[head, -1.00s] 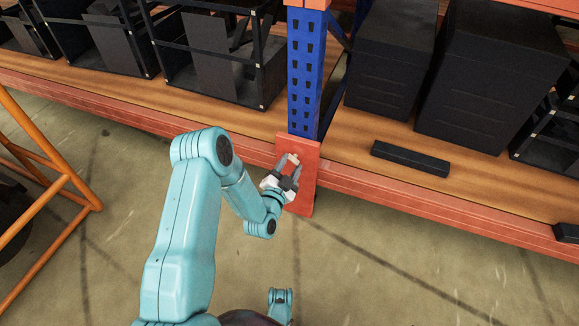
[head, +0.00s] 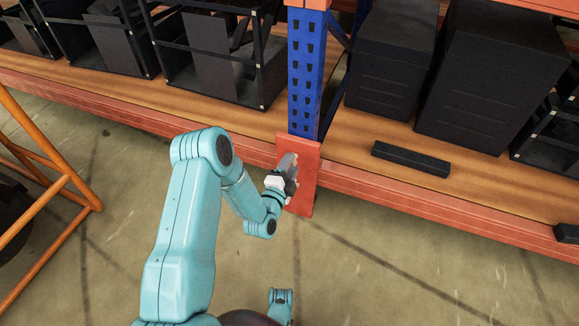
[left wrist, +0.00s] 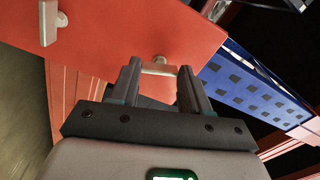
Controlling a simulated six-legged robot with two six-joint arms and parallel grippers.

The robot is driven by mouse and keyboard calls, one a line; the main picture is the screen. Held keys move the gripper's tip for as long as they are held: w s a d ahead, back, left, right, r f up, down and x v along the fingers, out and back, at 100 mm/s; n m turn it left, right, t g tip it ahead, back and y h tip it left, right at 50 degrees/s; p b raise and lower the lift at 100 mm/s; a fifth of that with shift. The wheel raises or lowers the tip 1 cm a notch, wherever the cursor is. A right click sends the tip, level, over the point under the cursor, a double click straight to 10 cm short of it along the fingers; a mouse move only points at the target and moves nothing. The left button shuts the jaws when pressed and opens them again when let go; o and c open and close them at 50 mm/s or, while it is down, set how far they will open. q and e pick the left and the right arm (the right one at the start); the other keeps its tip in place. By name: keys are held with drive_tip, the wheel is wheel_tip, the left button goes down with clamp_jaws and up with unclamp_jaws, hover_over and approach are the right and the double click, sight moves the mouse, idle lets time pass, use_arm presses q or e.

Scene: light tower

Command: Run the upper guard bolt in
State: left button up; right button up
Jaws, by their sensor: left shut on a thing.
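The red guard plate (head: 311,165) stands at the foot of the blue rack upright (head: 303,90); the plate also fills much of the left wrist view (left wrist: 120,35). The upper guard bolt (left wrist: 159,69) is pale and lies between my left fingertips, on the plate's side nearer the upright. My left gripper (head: 289,163) is shut on it, with the fingers (left wrist: 160,75) on either side of its head. In the head view the fingers mostly hide it. A second pale bolt (left wrist: 50,22) sticks out of the plate, clear of the gripper. My right gripper is not in view.
An orange beam (head: 400,200) and wooden shelf deck run across behind the plate. A black bar (head: 411,159) lies on the deck to the right. Black bins (head: 490,75) and wire cages (head: 220,65) stand farther back. An orange frame (head: 45,195) stands at left. The floor in front is open.

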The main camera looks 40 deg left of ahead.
use_arm(q)
drive_tip(key=shift+f, duration=0.1)
idle(0.3)
drive_tip(key=o, duration=1.1)
drive_tip(key=shift+c, duration=0.2)
drive_tip(key=p+v, duration=1.2)
drive_tip(key=v, duration=0.4)
drive_tip(key=shift+s, duration=0.2)
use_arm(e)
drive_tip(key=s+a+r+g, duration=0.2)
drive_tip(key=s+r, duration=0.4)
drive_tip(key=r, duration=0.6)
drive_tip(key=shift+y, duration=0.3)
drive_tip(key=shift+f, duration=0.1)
